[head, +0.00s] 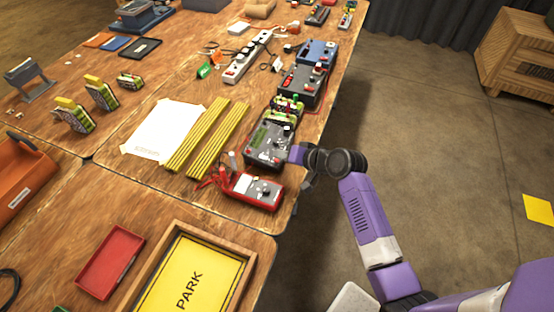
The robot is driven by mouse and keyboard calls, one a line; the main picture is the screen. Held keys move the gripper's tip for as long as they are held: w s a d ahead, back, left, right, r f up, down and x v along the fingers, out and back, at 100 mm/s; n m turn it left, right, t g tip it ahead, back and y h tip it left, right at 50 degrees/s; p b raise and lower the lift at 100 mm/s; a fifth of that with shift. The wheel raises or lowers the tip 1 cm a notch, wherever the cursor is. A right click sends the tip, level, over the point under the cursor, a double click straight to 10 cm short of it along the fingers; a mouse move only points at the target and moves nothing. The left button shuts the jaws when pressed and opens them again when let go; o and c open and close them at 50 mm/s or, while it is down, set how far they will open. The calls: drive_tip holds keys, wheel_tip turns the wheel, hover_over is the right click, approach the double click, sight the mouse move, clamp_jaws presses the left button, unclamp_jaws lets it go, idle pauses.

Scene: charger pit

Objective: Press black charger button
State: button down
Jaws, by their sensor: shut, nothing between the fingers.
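A black charger (268,145) with a small greenish display and several controls lies near the table's right edge. My arm reaches in from the lower right, and my gripper (294,154) is at the charger's right side, at about the height of its top. The gripper is shut and empty. Its fingertips are small and partly hidden by my wrist, so I cannot tell whether they touch the charger. Which control is the button is too small to make out.
A red device (254,189) with red leads sits just in front of the charger. A green-and-black pack (287,108), a dark box (303,86) and a blue box (318,53) stand behind it. Yellow strips (207,138) lie to the left. Open floor is right of the table.

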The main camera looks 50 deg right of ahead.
drive_tip(key=shift+f, duration=0.1)
drive_tip(key=shift+f, duration=0.35)
drive_tip(key=shift+w+f+b, duration=0.15)
drive_tip(key=shift+f+b, duration=0.2)
drive_tip(key=shift+b, duration=0.1)
idle(0.7)
idle(0.3)
drive_tip(key=shift+r+p, duration=0.75)
drive_tip(key=r+p, duration=0.2)
drive_tip(key=s+r+p, duration=0.1)
drive_tip(key=r+p, duration=0.1)
drive_tip(key=r, duration=0.1)
drive_tip(key=shift+s+d+p, duration=0.1)
drive_tip(key=shift+d+p, duration=0.05)
drive_tip(key=shift+p, duration=0.15)
idle(0.7)
